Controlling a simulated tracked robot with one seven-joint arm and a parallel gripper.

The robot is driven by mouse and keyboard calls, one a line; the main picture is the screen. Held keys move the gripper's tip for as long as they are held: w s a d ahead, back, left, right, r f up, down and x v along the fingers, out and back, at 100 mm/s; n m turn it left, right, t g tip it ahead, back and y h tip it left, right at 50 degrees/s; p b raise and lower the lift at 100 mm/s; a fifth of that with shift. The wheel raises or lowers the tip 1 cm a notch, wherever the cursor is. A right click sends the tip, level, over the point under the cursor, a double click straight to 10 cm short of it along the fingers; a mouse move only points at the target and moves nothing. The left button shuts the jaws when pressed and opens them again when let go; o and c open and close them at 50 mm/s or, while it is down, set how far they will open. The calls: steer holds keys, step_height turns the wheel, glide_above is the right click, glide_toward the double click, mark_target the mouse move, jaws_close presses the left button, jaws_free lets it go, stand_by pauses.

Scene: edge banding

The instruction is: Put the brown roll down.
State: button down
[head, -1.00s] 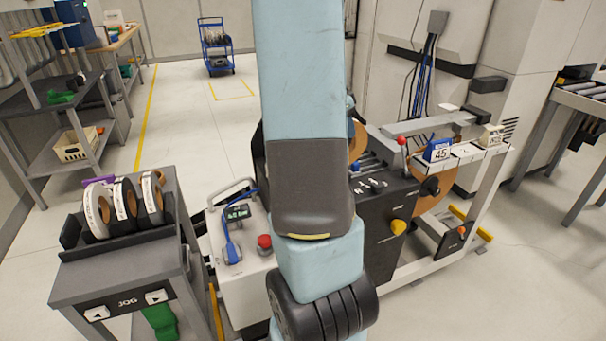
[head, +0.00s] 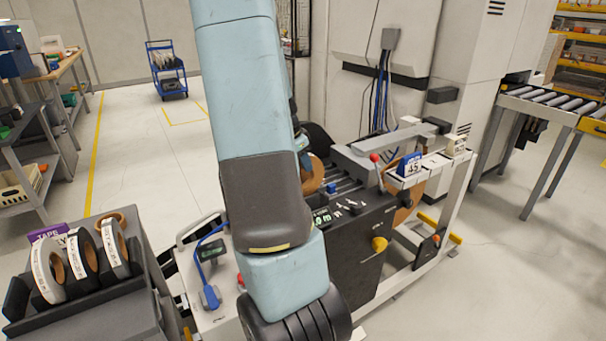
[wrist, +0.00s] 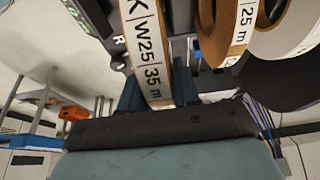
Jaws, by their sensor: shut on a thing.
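My gripper (wrist: 158,92) shows in the wrist view with its two dark blue fingers on either side of a tape roll (wrist: 147,48). It is shut on this roll, which has a white printed label reading "W25 35 m" and a thin brown edge. Brown rolls with a "25 m" label (wrist: 238,25) hang close to the right of the held roll in the wrist view.
A grey stand (head: 95,318) at lower left holds several tape rolls (head: 84,262) upright. The edge-banding machine (head: 350,245) stands right of my arm, with a blue "45" sign (head: 410,165) and a brown disc (head: 404,204). Open floor lies at right.

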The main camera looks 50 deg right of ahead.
steer(key=shift+f, duration=2.1)
steer(key=c, duration=0.8)
jaws_free()
